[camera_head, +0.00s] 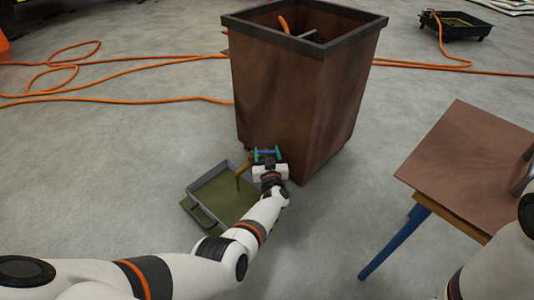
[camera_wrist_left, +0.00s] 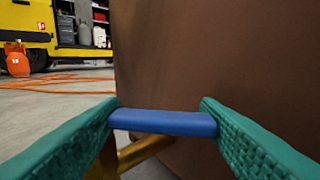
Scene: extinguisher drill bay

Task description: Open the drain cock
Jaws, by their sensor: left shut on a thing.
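A tall brown open-topped bin (camera_head: 290,105) stands on the floor, and its wall also shows in the left wrist view (camera_wrist_left: 230,60). The drain cock is low on its front, with a brass spout (camera_head: 241,170) bending down over a shallow grey tray. Its blue handle (camera_wrist_left: 163,122) lies level across the left wrist view, above the brass body (camera_wrist_left: 140,152). My left gripper (camera_head: 267,154) has green fingers, one at each end of the handle, and is shut on it. My right gripper is out of view; only part of that arm shows at the right edge.
The grey tray (camera_head: 188,204) with an olive-coloured inside sits left of the cock. A brown-topped table (camera_head: 460,160) with blue legs stands at right. Orange hose (camera_head: 130,100) lies across the floor behind. A black tray (camera_head: 465,30) is far right.

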